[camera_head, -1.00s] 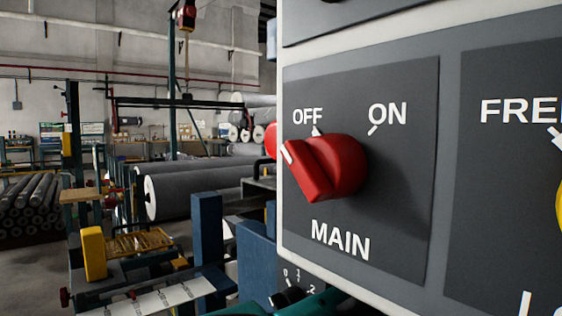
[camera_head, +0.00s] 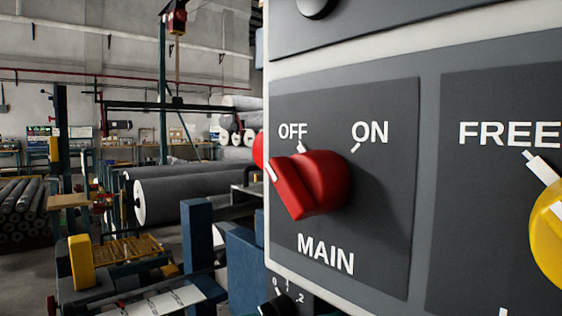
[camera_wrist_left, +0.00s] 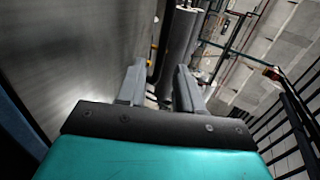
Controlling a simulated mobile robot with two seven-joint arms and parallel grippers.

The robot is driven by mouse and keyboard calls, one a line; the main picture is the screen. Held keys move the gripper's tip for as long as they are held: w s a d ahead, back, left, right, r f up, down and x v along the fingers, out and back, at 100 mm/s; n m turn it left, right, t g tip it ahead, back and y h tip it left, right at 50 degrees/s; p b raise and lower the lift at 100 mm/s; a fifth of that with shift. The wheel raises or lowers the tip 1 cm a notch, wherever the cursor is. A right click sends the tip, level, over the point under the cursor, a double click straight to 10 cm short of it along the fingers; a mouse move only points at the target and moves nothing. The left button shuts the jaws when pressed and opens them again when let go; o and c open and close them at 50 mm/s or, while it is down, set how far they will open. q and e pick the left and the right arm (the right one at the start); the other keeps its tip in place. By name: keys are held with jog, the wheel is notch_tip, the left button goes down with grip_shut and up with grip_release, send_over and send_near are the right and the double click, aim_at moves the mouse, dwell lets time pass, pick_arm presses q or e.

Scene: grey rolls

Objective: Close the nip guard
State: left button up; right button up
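I cannot pick out a nip guard for certain in either view. In the head view a yellow grated piece (camera_head: 130,248) lies low at the left on a machine; I cannot tell whether it is the guard. My left gripper (camera_wrist_left: 160,88) shows in the left wrist view, its two grey fingers apart with nothing seen between them. A broad grey surface (camera_wrist_left: 65,55) fills the left of that view beside the fingers. My right gripper is not in view.
A control panel close by fills the head view's right side. Its red MAIN switch (camera_head: 315,183) is turned to the OFF side; a yellow knob (camera_head: 548,235) is cut off near FREE. Grey rolls (camera_head: 185,197) lie behind. Dark railings (camera_wrist_left: 285,130) stand right in the wrist view.

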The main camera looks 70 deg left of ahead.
pick_arm(q)
jog(key=shift+v, duration=1.45)
